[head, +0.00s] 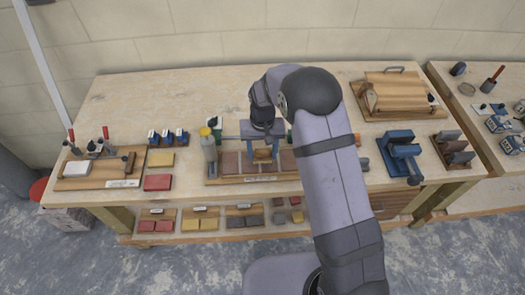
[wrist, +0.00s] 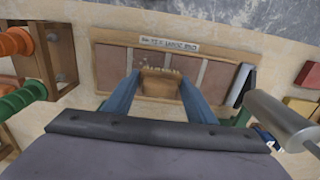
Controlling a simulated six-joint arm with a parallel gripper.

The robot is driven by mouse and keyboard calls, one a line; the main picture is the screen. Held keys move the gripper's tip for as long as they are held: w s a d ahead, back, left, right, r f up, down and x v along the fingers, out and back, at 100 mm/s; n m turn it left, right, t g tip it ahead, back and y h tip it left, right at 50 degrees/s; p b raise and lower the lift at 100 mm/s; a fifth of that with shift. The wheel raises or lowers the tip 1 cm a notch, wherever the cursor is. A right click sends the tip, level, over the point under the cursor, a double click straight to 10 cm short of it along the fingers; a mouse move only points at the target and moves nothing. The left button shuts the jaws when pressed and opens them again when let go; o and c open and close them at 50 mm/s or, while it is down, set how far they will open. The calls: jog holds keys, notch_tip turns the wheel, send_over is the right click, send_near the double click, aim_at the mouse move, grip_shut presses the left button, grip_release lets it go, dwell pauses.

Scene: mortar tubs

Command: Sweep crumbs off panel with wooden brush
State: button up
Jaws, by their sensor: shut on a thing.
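My gripper (head: 265,153) is over the middle of the framed panel (head: 228,164) on the workbench. In the wrist view my gripper (wrist: 160,82) has its two blue fingers closed on the sides of a wooden brush (wrist: 160,88). The brush is low over the middle of the panel (wrist: 110,66), but I cannot tell if it touches. Small pale crumbs (wrist: 155,69) show around the brush's far edge. The panel has a wooden frame, reddish-brown faces and a label (wrist: 155,45) along one long edge. My gripper hides part of the panel.
A grey bottle with a yellow cap (head: 208,146) stands at the panel's left end. A metal cylinder (wrist: 280,120) is close on the right in the wrist view. A blue vise (head: 402,158) is to the right. Bare bench top (head: 150,100) lies at the back left.

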aim_at(284, 160)
jog(key=shift+f+b, duration=0.3)
jog(key=shift+f, duration=0.5)
jog(key=shift+d+r, duration=0.1)
jog(key=shift+d, duration=0.2)
jog(key=shift+c, duration=0.4)
jog(key=shift+d+f, duration=0.2)
jog(key=shift+d, duration=3.2)
jog(key=shift+w+f, duration=0.1)
jog(key=shift+w, duration=0.25)
jog(key=shift+w+a, duration=0.1)
jog(key=shift+a, duration=0.25)
jog(key=shift+a+b, duration=0.3)
jog(key=shift+a, duration=3.1)
jog(key=shift+w, duration=0.35)
jog(key=shift+d, duration=3.85)
notch_tip(284, 160, up, 8)
jog(key=p, duration=0.6)
jog(key=shift+a+r, duration=0.15)
jog(key=shift+r, duration=0.1)
jog(key=shift+w+f, duration=0.1)
jog(key=shift+w, duration=0.1)
